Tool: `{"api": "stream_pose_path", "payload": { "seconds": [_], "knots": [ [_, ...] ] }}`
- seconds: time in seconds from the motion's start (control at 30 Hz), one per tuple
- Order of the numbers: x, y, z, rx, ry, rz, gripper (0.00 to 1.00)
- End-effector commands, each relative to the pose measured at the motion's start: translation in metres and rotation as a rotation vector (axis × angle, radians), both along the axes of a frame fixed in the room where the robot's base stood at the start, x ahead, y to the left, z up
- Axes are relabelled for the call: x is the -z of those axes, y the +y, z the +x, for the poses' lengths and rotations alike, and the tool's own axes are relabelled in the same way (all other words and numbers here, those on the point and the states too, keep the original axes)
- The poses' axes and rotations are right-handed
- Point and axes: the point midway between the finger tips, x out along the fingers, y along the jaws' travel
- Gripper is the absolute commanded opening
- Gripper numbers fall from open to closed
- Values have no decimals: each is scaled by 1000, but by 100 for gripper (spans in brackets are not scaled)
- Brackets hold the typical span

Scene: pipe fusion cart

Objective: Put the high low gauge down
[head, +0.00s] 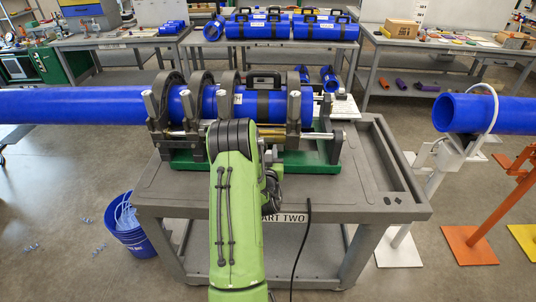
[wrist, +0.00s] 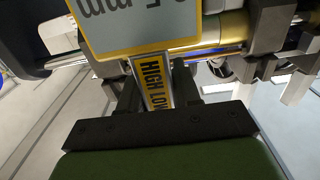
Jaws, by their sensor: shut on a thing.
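In the head view my green arm reaches to the fusion machine (head: 290,125) on the cart (head: 370,195), and hides my gripper and the gauge.
A blue pipe (head: 75,105) runs through the machine's clamps from the left. Another blue pipe (head: 490,114) rests on a stand at right. A blue bucket (head: 130,228) stands on the floor at left.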

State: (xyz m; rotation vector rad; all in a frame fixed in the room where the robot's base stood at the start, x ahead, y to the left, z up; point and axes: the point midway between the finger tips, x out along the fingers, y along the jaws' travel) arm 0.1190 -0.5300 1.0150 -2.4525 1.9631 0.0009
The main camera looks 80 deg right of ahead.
Motion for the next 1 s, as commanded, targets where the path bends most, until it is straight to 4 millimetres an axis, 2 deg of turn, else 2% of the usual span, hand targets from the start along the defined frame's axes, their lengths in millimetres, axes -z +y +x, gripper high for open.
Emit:
{"api": "stream_pose_path", "payload": {
  "seconds": [0.1,0.13,0.3,0.63,0.77,1.0],
  "knots": [
    [4,0,0,-1,0,-2,5],
    [4,0,0,0,0,1,35],
    [3,0,0,0,0,1,58],
    [-3,0,0,0,0,1,58],
    [3,25,-7,3,-2,1,58],
    [3,82,-18,0,0,3,58]
  ]
}}
